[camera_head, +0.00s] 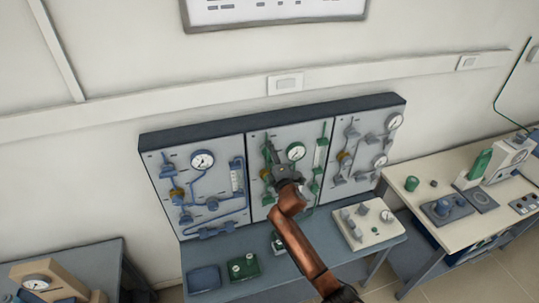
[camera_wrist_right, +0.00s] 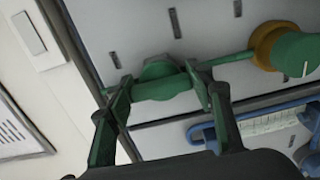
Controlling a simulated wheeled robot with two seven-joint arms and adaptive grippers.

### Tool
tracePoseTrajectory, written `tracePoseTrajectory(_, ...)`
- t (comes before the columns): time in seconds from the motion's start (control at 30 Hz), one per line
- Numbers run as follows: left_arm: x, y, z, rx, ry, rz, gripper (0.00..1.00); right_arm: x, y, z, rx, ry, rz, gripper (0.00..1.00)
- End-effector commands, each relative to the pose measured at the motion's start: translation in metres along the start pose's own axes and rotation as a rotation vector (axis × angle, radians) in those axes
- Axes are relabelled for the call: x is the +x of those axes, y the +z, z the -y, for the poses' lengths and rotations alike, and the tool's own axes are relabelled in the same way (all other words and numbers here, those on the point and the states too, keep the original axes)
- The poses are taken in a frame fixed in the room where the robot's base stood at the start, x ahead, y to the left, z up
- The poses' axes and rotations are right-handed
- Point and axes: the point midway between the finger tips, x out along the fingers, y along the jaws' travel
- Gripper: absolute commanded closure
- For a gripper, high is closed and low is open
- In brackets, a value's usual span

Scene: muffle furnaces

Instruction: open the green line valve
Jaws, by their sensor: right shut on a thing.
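The green line runs on the middle panel (camera_head: 258,205) of a wall-like board, with a round gauge (camera_head: 295,151) and a green flow tube (camera_head: 320,155). My right gripper (camera_head: 270,172) is at the upper left part of this line and covers some of its fittings. In the right wrist view my right gripper (camera_wrist_right: 158,76) has one finger on each side of the green valve (camera_wrist_right: 160,90) and is shut on it. A green pipe leads from the valve to a yellow-brown fitting and a green knob (camera_wrist_right: 297,55). My left gripper is not in view.
The left panel (camera_head: 162,205) carries a blue line with its own gauge; the right panel (camera_head: 375,125) carries grey fittings. Below, a bench holds a dark box (camera_head: 204,279), a green box (camera_head: 243,267) and a pale control box (camera_head: 368,224). A side table (camera_head: 455,232) stands right.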

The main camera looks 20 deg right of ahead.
Motion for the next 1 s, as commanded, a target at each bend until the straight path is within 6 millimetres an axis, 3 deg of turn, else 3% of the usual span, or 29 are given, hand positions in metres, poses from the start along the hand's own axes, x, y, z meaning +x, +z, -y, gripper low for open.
tracePoseTrajectory(0.07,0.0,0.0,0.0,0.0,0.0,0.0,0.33,0.0,-0.001,0.002,0.004,-0.002,-0.001,0.76)
tracePoseTrajectory(0.1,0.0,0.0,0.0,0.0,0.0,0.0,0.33,0.0,-0.001,0.002,0.004,-0.002,-0.001,0.49)
tracePoseTrajectory(0.33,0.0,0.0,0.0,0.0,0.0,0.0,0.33,0.0,0.0,0.001,0.002,-0.001,0.0,0.33)
tracePoseTrajectory(0.7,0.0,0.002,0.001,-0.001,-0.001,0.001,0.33,-0.006,0.001,0.001,-0.001,-0.001,0.001,0.33)
tracePoseTrajectory(0.87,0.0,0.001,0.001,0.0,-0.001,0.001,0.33,-0.029,0.0,0.001,0.0,-0.001,0.0,0.33)
tracePoseTrajectory(1.0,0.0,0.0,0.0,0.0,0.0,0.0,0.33,-0.059,0.001,0.002,-0.001,-0.002,0.0,0.33)
